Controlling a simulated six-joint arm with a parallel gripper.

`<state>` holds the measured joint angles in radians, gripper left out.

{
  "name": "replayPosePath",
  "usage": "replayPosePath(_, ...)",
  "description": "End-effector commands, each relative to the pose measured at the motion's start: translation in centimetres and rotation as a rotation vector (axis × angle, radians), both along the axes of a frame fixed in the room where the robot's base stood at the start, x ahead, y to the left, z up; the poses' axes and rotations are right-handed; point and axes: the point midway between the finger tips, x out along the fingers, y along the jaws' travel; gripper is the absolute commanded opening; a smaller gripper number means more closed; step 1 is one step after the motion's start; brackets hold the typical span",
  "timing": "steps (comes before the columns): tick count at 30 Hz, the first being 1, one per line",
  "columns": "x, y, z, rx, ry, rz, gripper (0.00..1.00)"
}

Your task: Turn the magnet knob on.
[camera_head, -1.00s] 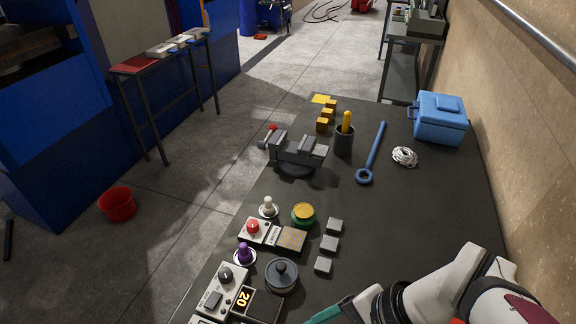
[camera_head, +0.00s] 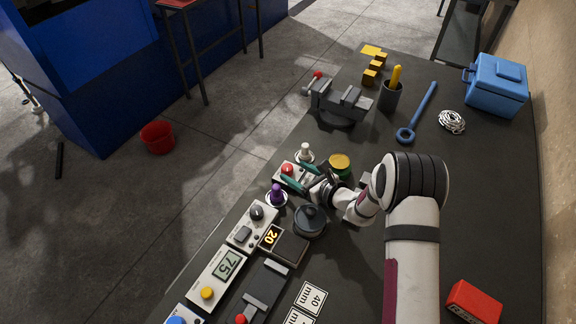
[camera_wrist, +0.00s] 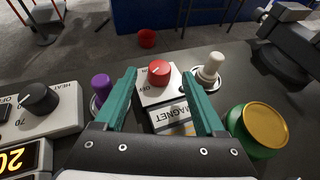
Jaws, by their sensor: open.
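The magnet knob is a red round knob (camera_wrist: 159,72) with a white pointer line, on a white box marked MAGNET (camera_wrist: 150,97). In the head view the red knob (camera_head: 288,169) sits on the left edge of the bench. My gripper (camera_wrist: 159,76) is open, its two green fingers apart. In the wrist view the knob shows between the fingertips. I cannot tell whether the fingers reach down around it, and no contact shows. In the head view my gripper (camera_head: 296,174) is close to the knob and partly covers its box.
A purple-topped post (camera_wrist: 101,84) and a white-topped post (camera_wrist: 209,67) flank the knob closely. A green and yellow round piece (camera_wrist: 262,125) stands at right. A heat box with a black knob (camera_wrist: 38,98) is at left. A vise (camera_head: 340,104) stands farther back.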

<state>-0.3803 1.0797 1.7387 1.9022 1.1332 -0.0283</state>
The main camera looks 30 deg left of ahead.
Motion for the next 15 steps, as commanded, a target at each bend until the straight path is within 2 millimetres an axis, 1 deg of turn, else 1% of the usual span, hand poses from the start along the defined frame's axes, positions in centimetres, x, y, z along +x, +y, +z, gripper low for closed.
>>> replayPosePath(1,0.3,0.9,-0.4,-0.002,-0.001,0.004,0.72)
replayPosePath(3,0.8,2.0,-0.9,0.000,-0.001,0.003,0.72)
replayPosePath(6,1.3,3.2,-1.4,0.000,-0.001,0.003,0.72)
replayPosePath(10,1.6,4.0,-1.8,0.000,-0.001,0.001,0.72)
replayPosePath(15,1.8,4.2,-1.9,0.000,0.000,0.000,0.72)
